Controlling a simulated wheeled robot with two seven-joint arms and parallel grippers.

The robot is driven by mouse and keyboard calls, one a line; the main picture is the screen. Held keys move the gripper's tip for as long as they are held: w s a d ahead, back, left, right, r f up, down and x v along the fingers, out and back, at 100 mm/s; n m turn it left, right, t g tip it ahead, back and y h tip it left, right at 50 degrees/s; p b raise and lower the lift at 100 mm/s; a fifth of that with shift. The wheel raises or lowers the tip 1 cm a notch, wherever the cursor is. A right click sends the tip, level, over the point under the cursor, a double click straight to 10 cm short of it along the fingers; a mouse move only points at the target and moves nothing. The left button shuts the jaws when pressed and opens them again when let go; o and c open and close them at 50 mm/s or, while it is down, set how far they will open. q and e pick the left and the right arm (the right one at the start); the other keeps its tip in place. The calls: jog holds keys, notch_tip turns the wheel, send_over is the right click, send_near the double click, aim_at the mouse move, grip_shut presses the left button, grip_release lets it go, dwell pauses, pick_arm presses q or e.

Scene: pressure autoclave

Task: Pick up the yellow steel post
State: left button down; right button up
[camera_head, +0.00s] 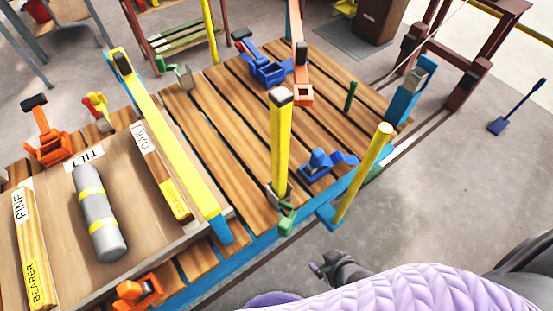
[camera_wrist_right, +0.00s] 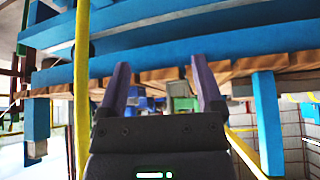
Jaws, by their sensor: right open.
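Several yellow posts show, and I cannot tell which one the task names. One thick yellow post (camera_head: 281,145) with a dark cap stands upright on the wooden deck near its front edge. A round yellow post (camera_head: 362,175) stands tilted at the blue front edge, to its right. Another yellow post (camera_head: 210,30) rises at the far side. My right gripper (camera_head: 322,268) is low in front of the deck, apart from the posts. In the right wrist view its fingers (camera_wrist_right: 163,90) are spread with nothing between them. My left gripper is not in view.
The slatted wooden deck (camera_head: 195,110) has blue edge rails. A yellow-and-blue bar (camera_head: 165,140) crosses its left part. A grey cylinder (camera_head: 98,215) lies on a board at left. Blue clamps (camera_head: 318,165) sit by the posts. Floor (camera_head: 470,190) is open at right.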

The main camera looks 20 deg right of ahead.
jog(key=w+a+r+t+y+p, duration=0.1)
jog(key=w+r+t, duration=0.1)
jog(key=w+r, duration=0.35)
jog(key=w+r+t+p, duration=0.2)
jog(key=r, duration=0.6)
jog(key=n+t+y+p, duration=0.2)
jog(key=t+y+p, duration=0.1)
send_near(285, 136)
jog(key=w+a, duration=0.1)
jog(key=shift+t, duration=0.3)
jog(key=b+x, duration=0.1)
jog(key=x, duration=0.2)
jog(key=b+x, duration=0.1)
jog(key=x, duration=0.2)
jog(key=f+b+x, duration=0.1)
jog(key=x, duration=0.3)
jog(key=shift+d+f, duration=0.1)
jog(key=shift+d, duration=0.15)
jog(key=shift+w+a, duration=0.1)
jog(key=shift+w, duration=0.05)
jog(key=shift+c, duration=0.3)
jog(key=c, duration=0.5)
grip_shut()
